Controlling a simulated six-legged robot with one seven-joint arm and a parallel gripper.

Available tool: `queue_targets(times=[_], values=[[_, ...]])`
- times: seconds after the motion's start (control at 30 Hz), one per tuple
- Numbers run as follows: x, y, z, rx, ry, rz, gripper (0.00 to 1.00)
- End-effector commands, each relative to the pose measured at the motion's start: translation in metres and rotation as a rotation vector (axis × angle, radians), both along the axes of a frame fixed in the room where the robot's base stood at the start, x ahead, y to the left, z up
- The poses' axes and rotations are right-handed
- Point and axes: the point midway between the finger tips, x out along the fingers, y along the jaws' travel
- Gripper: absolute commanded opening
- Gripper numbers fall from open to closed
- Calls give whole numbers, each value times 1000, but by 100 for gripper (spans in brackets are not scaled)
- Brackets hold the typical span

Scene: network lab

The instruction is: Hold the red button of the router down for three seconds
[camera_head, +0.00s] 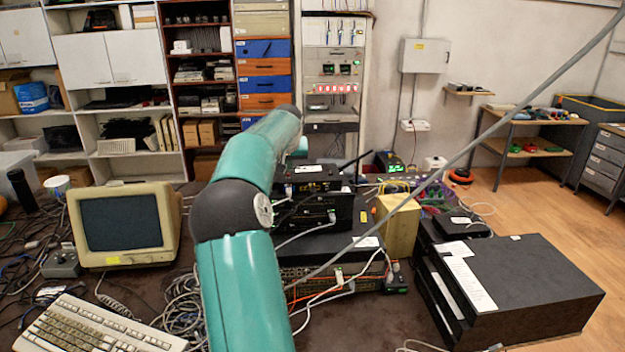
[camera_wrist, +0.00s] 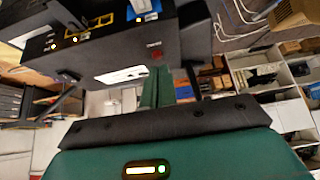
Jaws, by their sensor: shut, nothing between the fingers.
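The router appears to be the black box (camera_head: 312,180) with yellow ports and a dark antenna, on top of the stack of black devices in the head view. In the wrist view a black box (camera_wrist: 165,40) with yellow ports fills the upper middle. It has a small red mark (camera_wrist: 154,44) on its face; I cannot tell whether this is the button or lettering. My gripper (camera_wrist: 160,78) is shut and empty, its green fingers pointing at the box just below that mark. I cannot tell whether they touch it.
A beige monitor (camera_head: 124,226) and keyboard (camera_head: 95,325) stand left on the cluttered table. Loose cables lie around the stack. A yellowish box (camera_head: 398,228) and a large black case (camera_head: 520,285) stand right of it. A grey pole-like line crosses the head view diagonally.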

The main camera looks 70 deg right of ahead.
Motion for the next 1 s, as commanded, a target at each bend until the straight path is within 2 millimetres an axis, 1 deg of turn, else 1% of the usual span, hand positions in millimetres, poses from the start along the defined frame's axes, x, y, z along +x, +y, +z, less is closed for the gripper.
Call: queue_targets(times=[0.7, 1.0], values=[[0, 0, 39, -2, 0, -1, 0], [0, 0, 41, -1, 0, -1, 0]])
